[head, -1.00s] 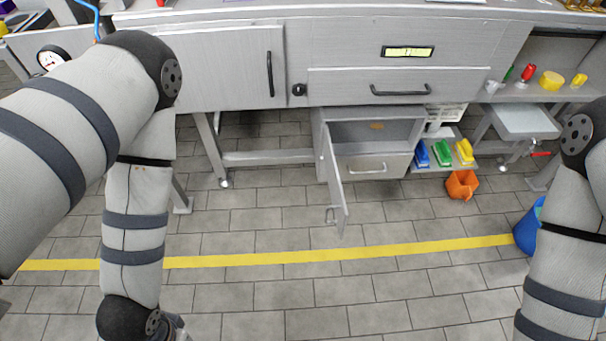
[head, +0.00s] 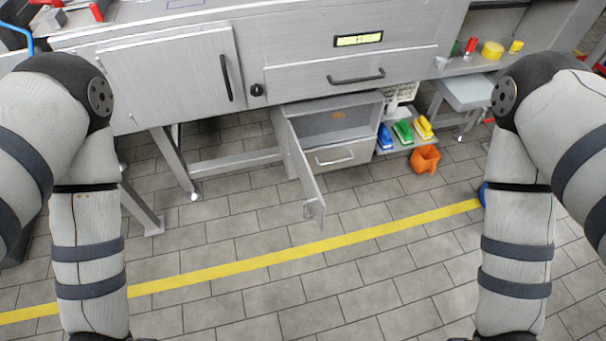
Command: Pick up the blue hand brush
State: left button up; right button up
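A small blue item (head: 385,137), possibly the blue hand brush, sits on a low shelf under the workbench, right of the open cabinet. It is too small to make out its shape fully. A green item (head: 403,131) and a yellow item (head: 423,127) of similar shape stand beside it on the same shelf. Both my arms hang down at the left and right sides of the head view. Both grippers are below the bottom edge and out of sight.
A low cabinet door (head: 305,172) stands open into the floor space. An orange container (head: 425,160) is on the floor before the shelf. A blue bin (head: 483,194) is partly hidden by my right arm. The tiled floor along the yellow line (head: 330,243) is clear.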

aim_at(384, 134)
jog(key=z, duration=1.7)
jog(key=i+l+u, duration=0.4)
jog(key=i+l, duration=0.25)
jog(key=i, duration=0.15)
jog(key=i+j, duration=0.15)
jog(key=i, duration=0.15)
jog(key=i+j+u, duration=0.15)
jog(key=i, duration=0.1)
